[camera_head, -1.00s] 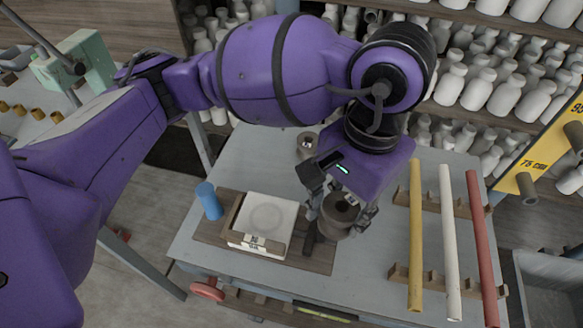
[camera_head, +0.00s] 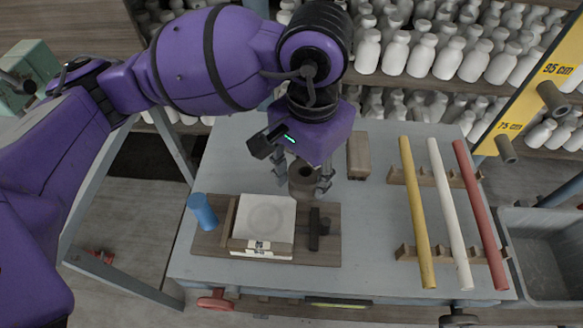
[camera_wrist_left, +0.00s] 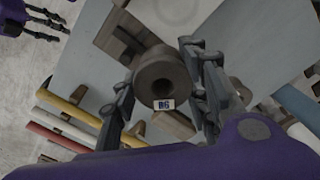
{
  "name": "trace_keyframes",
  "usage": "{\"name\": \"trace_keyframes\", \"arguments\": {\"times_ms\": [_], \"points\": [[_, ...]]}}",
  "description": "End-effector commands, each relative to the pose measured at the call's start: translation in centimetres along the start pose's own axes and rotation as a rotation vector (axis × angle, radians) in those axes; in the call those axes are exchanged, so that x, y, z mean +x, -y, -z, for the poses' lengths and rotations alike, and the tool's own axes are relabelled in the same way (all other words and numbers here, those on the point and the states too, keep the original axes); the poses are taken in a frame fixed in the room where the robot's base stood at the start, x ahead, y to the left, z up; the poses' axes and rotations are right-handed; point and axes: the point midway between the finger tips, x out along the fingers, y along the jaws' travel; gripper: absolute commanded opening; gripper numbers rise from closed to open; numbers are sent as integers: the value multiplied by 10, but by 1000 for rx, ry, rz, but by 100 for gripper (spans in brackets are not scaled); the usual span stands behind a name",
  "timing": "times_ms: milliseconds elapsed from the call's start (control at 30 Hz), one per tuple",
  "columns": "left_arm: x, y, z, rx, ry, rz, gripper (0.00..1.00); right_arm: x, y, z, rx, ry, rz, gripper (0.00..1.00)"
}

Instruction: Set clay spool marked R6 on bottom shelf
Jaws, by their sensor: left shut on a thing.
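My left gripper (camera_head: 304,184) is shut on a grey-brown clay spool (camera_head: 303,177) over the back half of the grey table. In the left wrist view the spool (camera_wrist_left: 160,72) sits between both fingers (camera_wrist_left: 163,100), its round hole facing the camera. Its small label (camera_wrist_left: 163,104) reads R6. I cannot tell how far it is above the table. My right gripper (camera_wrist_left: 48,24) shows at the top left of the wrist view, empty, its fingers apart. Which surface is the bottom shelf is unclear; racks of white bottles (camera_head: 425,60) stand behind the table.
A wooden board (camera_head: 325,255) carries a white slab (camera_head: 265,215). A brown block (camera_head: 358,155) lies right of the gripper. Yellow, white and red rods (camera_head: 413,210) rest on wooden holders. A yellow 75/95 cm board (camera_head: 530,95) is at right.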

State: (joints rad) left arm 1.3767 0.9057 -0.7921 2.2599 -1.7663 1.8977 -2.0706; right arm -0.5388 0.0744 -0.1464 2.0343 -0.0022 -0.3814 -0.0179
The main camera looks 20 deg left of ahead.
Motion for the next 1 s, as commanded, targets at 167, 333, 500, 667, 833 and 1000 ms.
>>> {"name": "trace_keyframes", "arguments": {"times_ms": [167,333,500,667,833,1000], "points": [[24,38,17,-7,5,-1,8,-6,-1,-2,3,6,-2,40],[52,58,28,-3,3,-1,8,-7,0,-4,5,10,-1,40],[64,66,32,0,1,-1,8,-7,1,-4,5,10,0,40],[74,74,36,-2,2,-1,8,-6,1,-1,6,6,1,40],[100,73,36,0,3,-3,8,-6,2,1,6,3,2,40],[104,73,36,1,0,-1,8,-7,2,2,6,2,2,40]]}}
